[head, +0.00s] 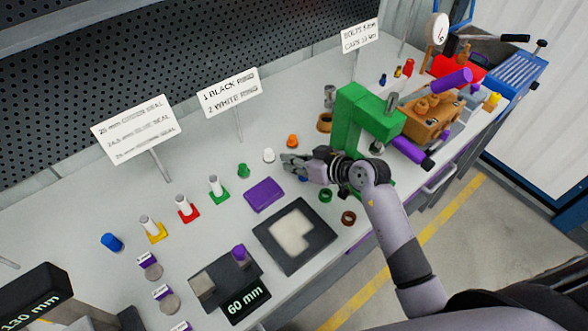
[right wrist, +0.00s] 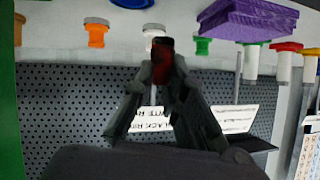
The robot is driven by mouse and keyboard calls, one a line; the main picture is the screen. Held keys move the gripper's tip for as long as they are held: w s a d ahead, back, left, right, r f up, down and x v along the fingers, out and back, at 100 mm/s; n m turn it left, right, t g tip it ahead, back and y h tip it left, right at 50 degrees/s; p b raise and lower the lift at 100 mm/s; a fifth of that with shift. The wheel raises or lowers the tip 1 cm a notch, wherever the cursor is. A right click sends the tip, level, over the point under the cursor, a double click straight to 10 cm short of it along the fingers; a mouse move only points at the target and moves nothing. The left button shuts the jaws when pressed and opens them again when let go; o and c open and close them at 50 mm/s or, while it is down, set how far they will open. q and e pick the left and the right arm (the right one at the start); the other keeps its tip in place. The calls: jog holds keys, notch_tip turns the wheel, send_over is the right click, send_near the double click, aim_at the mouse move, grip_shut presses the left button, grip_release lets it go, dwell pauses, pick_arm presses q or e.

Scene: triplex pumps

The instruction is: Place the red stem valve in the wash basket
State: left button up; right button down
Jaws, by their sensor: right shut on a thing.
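My right gripper (head: 291,163) is over the middle of the bench, its fingers pointing left. In the right wrist view its fingers (right wrist: 163,78) close on a small dark red piece with a black end, which I take as the red stem valve (right wrist: 162,60). In the head view the fingers hide this piece. A blue slotted container (head: 516,72) stands at the far right end of the bench. It may be the wash basket, but I cannot tell for sure. My left gripper is not in view.
A green press-like fixture (head: 360,112) and an orange-brown pump block (head: 428,115) stand between the right gripper and the far right. A purple block (head: 264,195), a dark tray (head: 294,262) and several small colored parts lie nearby. Sign posts stand along the back.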

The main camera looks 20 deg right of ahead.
notch_tip(320, 180, down, 4)
jog(key=shift+r, duration=0.1)
jog(key=c, duration=1.6)
grip_release()
jog(key=shift+c, duration=0.2)
